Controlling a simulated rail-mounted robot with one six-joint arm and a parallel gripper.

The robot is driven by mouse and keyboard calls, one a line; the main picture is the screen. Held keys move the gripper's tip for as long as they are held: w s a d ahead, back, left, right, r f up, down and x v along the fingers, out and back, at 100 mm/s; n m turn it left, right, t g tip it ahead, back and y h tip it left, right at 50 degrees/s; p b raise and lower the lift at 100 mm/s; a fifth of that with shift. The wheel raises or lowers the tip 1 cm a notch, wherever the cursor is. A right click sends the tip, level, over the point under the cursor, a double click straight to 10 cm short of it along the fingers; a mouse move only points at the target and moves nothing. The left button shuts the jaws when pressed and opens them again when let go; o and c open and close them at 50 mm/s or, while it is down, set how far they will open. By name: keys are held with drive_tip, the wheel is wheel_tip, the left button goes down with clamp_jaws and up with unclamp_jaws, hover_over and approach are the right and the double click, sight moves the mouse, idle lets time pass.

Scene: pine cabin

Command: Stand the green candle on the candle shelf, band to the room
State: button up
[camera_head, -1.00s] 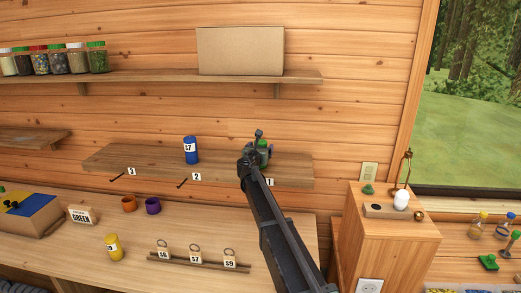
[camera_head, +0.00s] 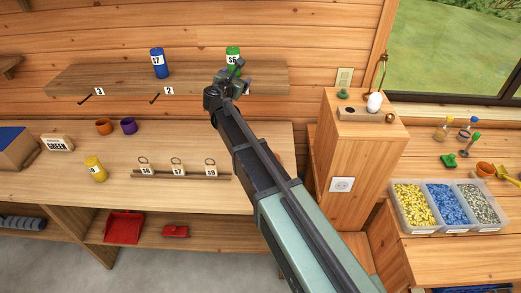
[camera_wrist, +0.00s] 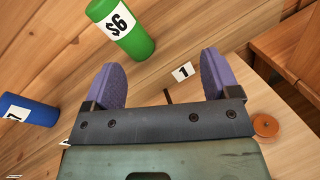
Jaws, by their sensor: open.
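The green candle (camera_head: 233,60) stands upright on the candle shelf (camera_head: 205,79), near its right end above the label 1. Its white band marked $6 faces the room. It also shows in the wrist view (camera_wrist: 122,30), beyond my fingers and apart from them. My gripper (camera_head: 229,88) is open and empty, in front of the shelf and just below the candle. In the wrist view its two purple fingertips (camera_wrist: 162,76) are spread with nothing between them. The blue candle (camera_head: 158,63) marked $7 stands on the same shelf to the left.
A rack with price tags (camera_head: 178,173) lies under my arm's left. A wooden cabinet (camera_head: 358,145) rises at right.

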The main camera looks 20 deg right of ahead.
drive_tip(key=s+d+f+m+g+y, duration=0.1)
drive_tip(key=s+d+f+m+g, duration=0.3)
drive_tip(key=s+m, duration=0.4)
drive_tip(key=s+d+f+m+g, duration=0.3)
drive_tip(key=s+f+m, duration=0.2)
drive_tip(key=s, duration=0.4)
drive_tip(key=s+a+f+m+g+y, duration=0.1)
drive_tip(key=s+f+m+g+y, duration=0.1)
drive_tip(key=s+m, duration=0.2)
drive_tip(key=s+a+f+m+g+y, duration=0.2)
drive_tip(key=s+m+y, duration=0.1)
drive_tip(key=s, duration=0.7)
drive_tip(key=s+a+f+m+g+y, duration=0.2)
drive_tip(key=s+m+g+y, duration=0.1)
drive_tip(key=s+m, duration=0.3)
drive_tip(key=shift+s, duration=0.5)
